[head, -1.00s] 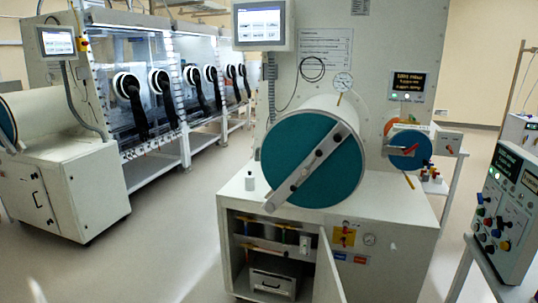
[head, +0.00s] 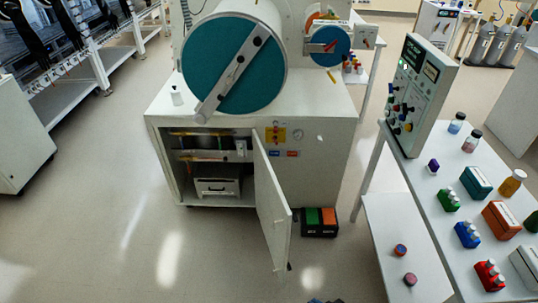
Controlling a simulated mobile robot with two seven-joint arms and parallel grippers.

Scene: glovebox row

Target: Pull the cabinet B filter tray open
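A white cabinet (head: 318,158) stands under the large teal round door, and its hinged front door (head: 272,200) is swung open toward me. I cannot read a letter B on it. Low inside the open bay is a light grey drawer-like tray (head: 217,187) with a dark handle on its front. It appears pushed in, within the cabinet. Above it are a shelf and pipes or bars, partly in shadow. Neither of my grippers shows in the head view, so nothing is seen touching the tray.
A black box with green and orange parts (head: 320,222) sits on the floor right of the open door. A white side table (head: 390,236) with bottles, colored blocks and a control panel (head: 420,95) stands at the right. The floor before the cabinet is clear.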

